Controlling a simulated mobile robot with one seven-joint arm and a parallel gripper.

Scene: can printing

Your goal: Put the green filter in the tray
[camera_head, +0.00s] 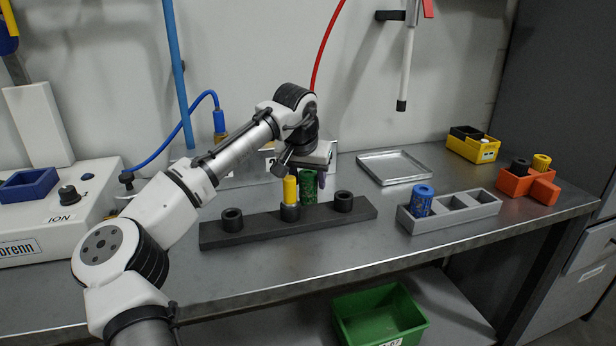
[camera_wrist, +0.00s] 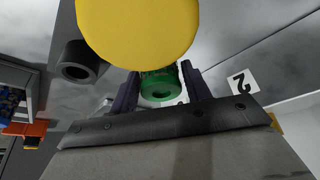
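The green filter (camera_head: 309,186) is a short green cylinder with a hole in its end. It is upright just behind the black rack, right of the yellow filter. I cannot tell whether it touches the table. My gripper (camera_head: 309,177) comes down from above with its fingers around it. In the wrist view the green filter (camera_wrist: 160,88) sits between the two dark fingers of my gripper (camera_wrist: 160,92), which look closed against its sides. The shallow metal tray (camera_head: 394,181) lies flat and empty at the back, right of my gripper.
The black rack (camera_head: 240,236) holds a yellow filter (camera_head: 290,191) in its middle socket; its outer sockets are empty. The yellow filter (camera_wrist: 138,25) is close to the wrist camera. A grey divided holder (camera_head: 470,213) with a blue filter (camera_head: 422,198) stands right. A yellow box (camera_head: 485,153) stands beyond the tray.

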